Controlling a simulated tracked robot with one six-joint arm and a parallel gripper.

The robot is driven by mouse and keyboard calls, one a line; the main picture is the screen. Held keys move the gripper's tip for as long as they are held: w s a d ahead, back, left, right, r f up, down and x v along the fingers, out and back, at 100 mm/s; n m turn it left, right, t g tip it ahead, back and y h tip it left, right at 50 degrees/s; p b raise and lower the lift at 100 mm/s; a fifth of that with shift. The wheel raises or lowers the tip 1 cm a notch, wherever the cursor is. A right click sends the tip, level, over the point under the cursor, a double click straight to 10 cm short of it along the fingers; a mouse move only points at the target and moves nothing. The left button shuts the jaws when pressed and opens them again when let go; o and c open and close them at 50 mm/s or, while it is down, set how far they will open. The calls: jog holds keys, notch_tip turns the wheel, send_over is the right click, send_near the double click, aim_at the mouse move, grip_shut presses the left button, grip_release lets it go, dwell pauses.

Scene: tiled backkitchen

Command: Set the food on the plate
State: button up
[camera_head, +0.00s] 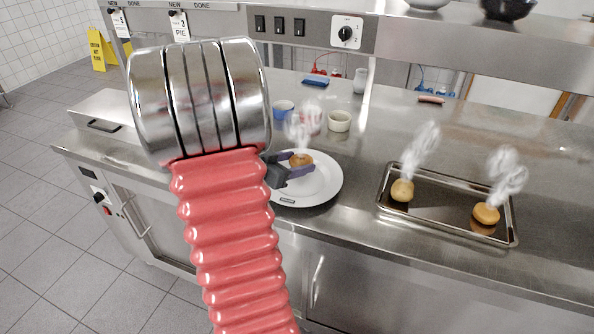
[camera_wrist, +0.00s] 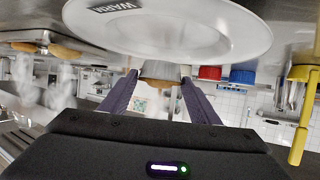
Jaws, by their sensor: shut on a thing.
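My gripper (camera_head: 299,165) is shut on a small round brown food piece (camera_head: 301,159), with steam rising from it. In the wrist view the food piece (camera_wrist: 160,71) sits between the two purple fingers, close against the plate. The white plate (camera_head: 322,187) lies on the steel counter under my gripper; whether the food touches it I cannot tell. The plate (camera_wrist: 225,42) bears a "WARM" label in the wrist view. Two more steaming food pieces, one at left (camera_head: 402,190) and one at right (camera_head: 486,213), sit on a dark metal tray (camera_head: 445,229).
A steel shelf (camera_head: 430,45) runs above the counter's back. My arm hides part of the counter at left. Bare counter lies between plate and tray.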

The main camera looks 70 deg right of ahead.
jog(key=shift+f, duration=0.1)
jog(key=shift+f, duration=1.85)
jog(key=o, duration=0.6)
jog(key=shift+f, duration=0.1)
jog(key=shift+r, duration=0.2)
jog(key=v, duration=1.2)
jog(key=shift+f, duration=0.15)
